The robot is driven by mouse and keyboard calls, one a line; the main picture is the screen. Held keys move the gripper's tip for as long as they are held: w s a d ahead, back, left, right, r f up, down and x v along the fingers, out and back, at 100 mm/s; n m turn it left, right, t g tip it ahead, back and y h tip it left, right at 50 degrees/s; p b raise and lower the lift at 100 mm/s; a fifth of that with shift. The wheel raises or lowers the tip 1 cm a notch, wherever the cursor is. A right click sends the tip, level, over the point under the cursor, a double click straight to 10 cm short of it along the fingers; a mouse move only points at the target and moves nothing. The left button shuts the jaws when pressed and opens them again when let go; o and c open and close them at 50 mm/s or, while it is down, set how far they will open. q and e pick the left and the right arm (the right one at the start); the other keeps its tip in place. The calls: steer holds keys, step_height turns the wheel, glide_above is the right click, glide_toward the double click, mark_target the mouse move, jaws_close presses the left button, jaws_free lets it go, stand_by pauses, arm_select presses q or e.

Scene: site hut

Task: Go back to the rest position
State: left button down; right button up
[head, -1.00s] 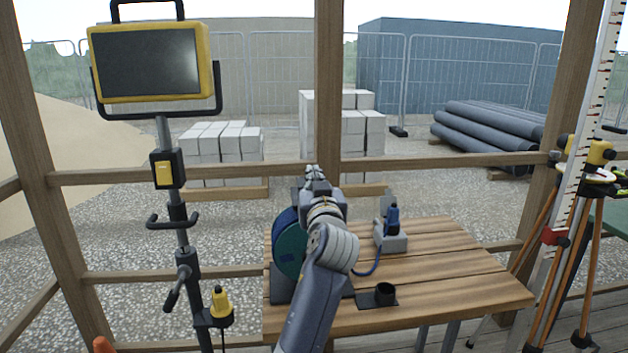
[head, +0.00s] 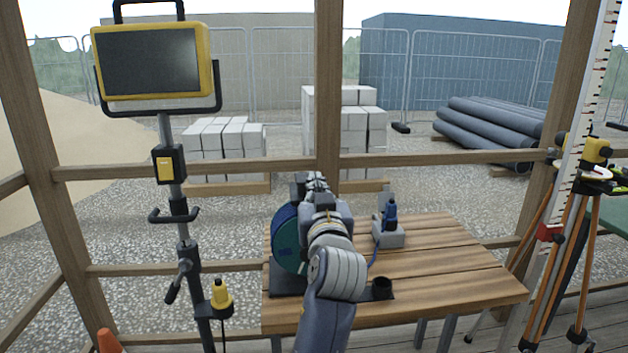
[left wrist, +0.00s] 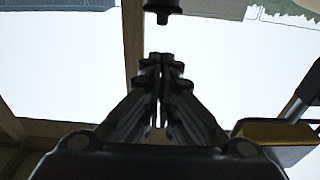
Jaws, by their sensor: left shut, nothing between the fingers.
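My left gripper (head: 312,182) is raised above the wooden table (head: 450,262), its arm coming up from the bottom of the head view. The left wrist view shows its fingers (left wrist: 162,68) shut together with nothing between them. Behind the arm stands a green and blue reel (head: 287,240), partly hidden by it. A grey socket box (head: 389,236) with a blue plug (head: 391,213) in it stands on the table to the right of the arm. My right gripper is not in view.
A tripod (head: 575,235) and measuring staff stand at the right. The table's right part is clear.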

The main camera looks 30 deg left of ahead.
arm_select(q)
steer(key=s+d+f+m+g+h, duration=0.1)
steer(key=s+f+m+g+h, duration=0.3)
steer(key=f, duration=0.9)
steer(key=s+d+f+g+h, duration=0.15)
steer(key=s+f, duration=0.45)
steer(key=f, duration=0.7)
steer(key=s+d+f+m+g+h, duration=0.2)
steer(key=s+d+f+g+h, duration=0.15)
steer(key=s+f, duration=0.75)
steer(key=s+d+f+m+g+h, duration=0.3)
steer(key=s+f, duration=0.4)
steer(key=s, duration=0.8)
step_height(320, 180, down, 25)
steer(key=s+g+y+p, duration=0.1)
steer(key=s+g, duration=0.1)
steer(key=s+a+f+g+p, duration=0.1)
steer(key=s+a+f, duration=0.2)
steer(key=s+f, duration=1.1)
steer(key=s, duration=0.2)
steer(key=shift+s, duration=0.35)
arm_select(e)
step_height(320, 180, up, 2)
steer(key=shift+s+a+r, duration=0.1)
